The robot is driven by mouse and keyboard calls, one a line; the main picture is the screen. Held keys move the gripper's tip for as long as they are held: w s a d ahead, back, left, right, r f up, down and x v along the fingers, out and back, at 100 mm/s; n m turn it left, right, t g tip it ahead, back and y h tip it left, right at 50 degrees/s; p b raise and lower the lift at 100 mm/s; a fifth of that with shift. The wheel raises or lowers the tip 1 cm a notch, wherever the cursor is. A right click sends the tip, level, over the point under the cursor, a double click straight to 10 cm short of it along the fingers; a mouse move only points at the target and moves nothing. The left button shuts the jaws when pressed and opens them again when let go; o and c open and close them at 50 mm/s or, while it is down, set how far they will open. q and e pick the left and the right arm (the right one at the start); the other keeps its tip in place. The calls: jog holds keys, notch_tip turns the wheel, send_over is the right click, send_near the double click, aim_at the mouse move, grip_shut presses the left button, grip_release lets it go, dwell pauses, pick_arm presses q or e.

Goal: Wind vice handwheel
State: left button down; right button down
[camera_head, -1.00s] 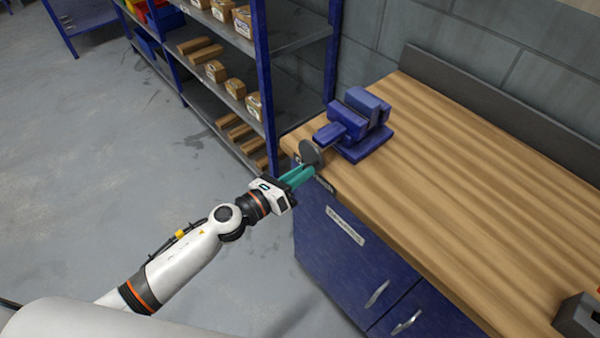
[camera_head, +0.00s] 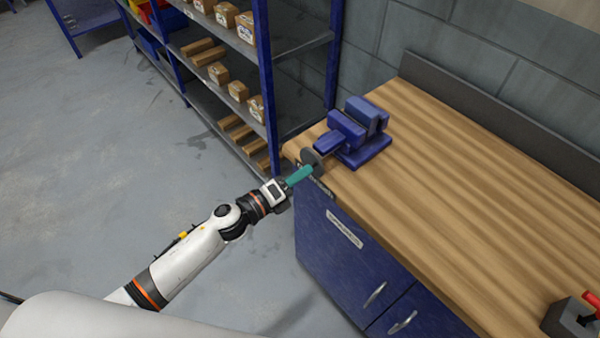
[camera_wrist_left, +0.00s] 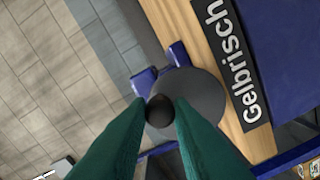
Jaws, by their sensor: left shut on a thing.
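The blue vice (camera_head: 353,132) stands on the near left corner of the wooden bench. Its grey round handwheel (camera_head: 311,160) faces my left arm at the bench edge. In the left wrist view the handwheel (camera_wrist_left: 205,100) is a grey disc with a dark round knob (camera_wrist_left: 159,111). My left gripper (camera_head: 309,171) has green fingers. In the left wrist view its fingertips (camera_wrist_left: 163,118) are shut on the knob, one on each side. Part of the vice (camera_wrist_left: 177,55) shows behind the disc. My right gripper is in neither view.
The wooden bench top (camera_head: 450,190) is mostly clear. A grey block with a red part (camera_head: 578,318) stands at its lower right. Blue shelving (camera_head: 266,80) with boxes is left of the bench. A black label plate (camera_wrist_left: 232,58) is on the bench edge.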

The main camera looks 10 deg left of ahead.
pick_arm(q)
jog(key=n, duration=0.1)
jog(key=n+p, duration=0.2)
jog(key=shift+w+a+r, duration=0.2)
jog(key=shift+a+r, duration=0.05)
jog(key=shift+r, duration=0.05)
jog(key=shift+w+a+r+n+p, duration=0.15)
jog(key=shift+r+n+p, duration=0.1)
jog(key=shift+n+p, duration=0.5)
jog(key=shift+a+n, duration=0.15)
jog(key=shift+n, duration=0.6)
jog(key=c, duration=1.4)
grip_release()
jog(key=shift+f, duration=0.15)
